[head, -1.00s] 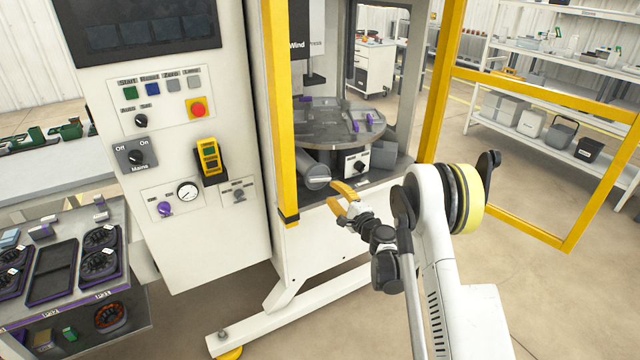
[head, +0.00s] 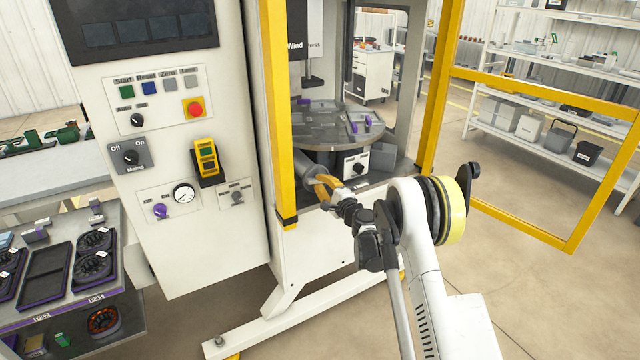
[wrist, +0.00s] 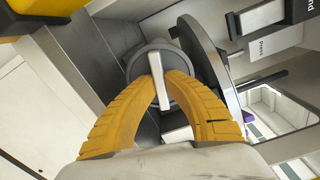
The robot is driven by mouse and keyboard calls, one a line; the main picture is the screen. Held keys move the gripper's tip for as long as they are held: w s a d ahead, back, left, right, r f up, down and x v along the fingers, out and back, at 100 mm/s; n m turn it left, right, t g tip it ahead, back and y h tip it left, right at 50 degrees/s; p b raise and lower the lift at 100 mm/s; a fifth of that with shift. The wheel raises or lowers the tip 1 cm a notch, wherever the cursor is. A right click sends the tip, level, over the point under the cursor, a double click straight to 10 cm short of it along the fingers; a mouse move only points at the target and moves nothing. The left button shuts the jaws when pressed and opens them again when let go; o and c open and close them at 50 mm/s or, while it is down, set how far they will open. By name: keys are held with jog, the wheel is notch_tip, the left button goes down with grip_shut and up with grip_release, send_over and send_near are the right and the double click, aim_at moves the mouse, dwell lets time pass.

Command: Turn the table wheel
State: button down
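The table wheel is a grey round knob (head: 309,165) on the machine front, below the left side of the round turntable (head: 325,133). In the wrist view the wheel (wrist: 141,62) faces me, with a pale straight bar (wrist: 159,84) across its face. My gripper (head: 318,180) is at the wheel's face. In the wrist view its two yellow curved fingers (wrist: 163,76) come together at the tips with the bar between them, and look shut on it. The fingers cover part of the wheel's face.
A yellow post (head: 281,120) stands close left of the wheel, and the open yellow-framed door (head: 570,170) is at the right. A small control box (head: 356,163) sits right of the wheel. The white control cabinet (head: 215,240) is at the left.

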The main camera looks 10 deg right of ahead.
jog(key=shift+n, duration=0.4)
jog(key=n, duration=0.4)
jog(key=shift+n, duration=0.4)
jog(key=n, duration=1)
jog(key=shift+n, duration=2.3)
jog(key=c, duration=1.4)
grip_release()
jog(key=shift+c, duration=0.2)
